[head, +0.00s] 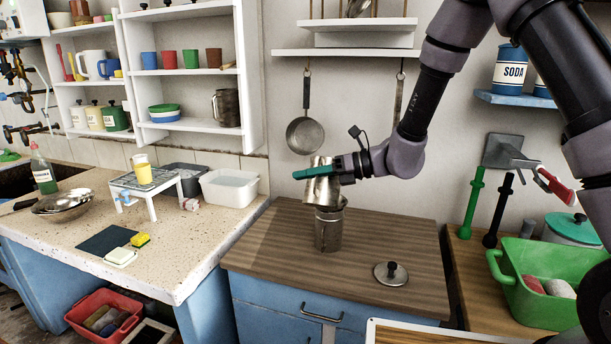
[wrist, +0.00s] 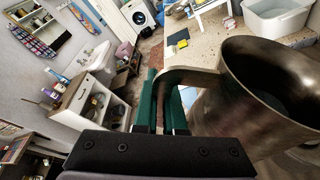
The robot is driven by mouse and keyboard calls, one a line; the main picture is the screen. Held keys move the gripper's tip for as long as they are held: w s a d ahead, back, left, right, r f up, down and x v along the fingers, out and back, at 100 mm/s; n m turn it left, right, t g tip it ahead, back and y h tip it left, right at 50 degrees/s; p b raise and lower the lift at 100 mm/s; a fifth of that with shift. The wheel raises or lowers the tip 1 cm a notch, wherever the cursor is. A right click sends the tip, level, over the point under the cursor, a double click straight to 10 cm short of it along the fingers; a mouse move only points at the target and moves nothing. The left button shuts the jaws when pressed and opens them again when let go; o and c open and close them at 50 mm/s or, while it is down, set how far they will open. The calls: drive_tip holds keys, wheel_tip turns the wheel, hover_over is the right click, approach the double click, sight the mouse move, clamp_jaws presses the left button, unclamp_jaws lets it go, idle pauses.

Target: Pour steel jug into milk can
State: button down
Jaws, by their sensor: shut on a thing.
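My gripper (head: 305,173) has green fingers and is shut on the handle of the steel jug (head: 322,190). The wrist view shows the handle between the fingers (wrist: 162,100) and the open mouth and dark inside of the jug (wrist: 265,105). The jug is held in the air and looks slightly tilted in the head view. The grey metal milk can (head: 328,233) stands upright on the brown wooden worktop, directly below the jug in the picture. The jug hides part of the can's mouth. I cannot tell whether they touch or whether anything flows.
A round lid with a knob (head: 391,273) lies on the worktop (head: 270,240) right of the can. A pan (head: 306,134) hangs on the wall behind. A green basin (head: 530,285) stands at right, a white tub (head: 229,188) at left. The worktop around the can is mostly clear.

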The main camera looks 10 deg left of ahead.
drive_tip(key=shift+w+r, duration=0.1)
drive_tip(key=shift+r, duration=0.05)
drive_tip(key=shift+w+r+m, duration=0.15)
drive_tip(key=shift+r+m, duration=0.05)
drive_tip(key=shift+m, duration=0.2)
drive_tip(key=shift+w+r, duration=0.1)
drive_tip(key=shift+w, duration=0.05)
idle(0.7)
drive_tip(key=shift+w+r+m+g, duration=0.15)
drive_tip(key=shift+w+m+g, duration=0.05)
drive_tip(key=shift+m+g, duration=0.2)
drive_tip(key=shift+w+r, duration=0.1)
drive_tip(key=shift+w, duration=0.05)
idle(0.6)
drive_tip(key=shift+w+r+m, duration=0.1)
drive_tip(key=shift+w+m, duration=0.15)
drive_tip(key=shift+m, duration=0.25)
drive_tip(key=shift+w, duration=0.1)
drive_tip(key=shift+y, duration=0.3)
idle(0.5)
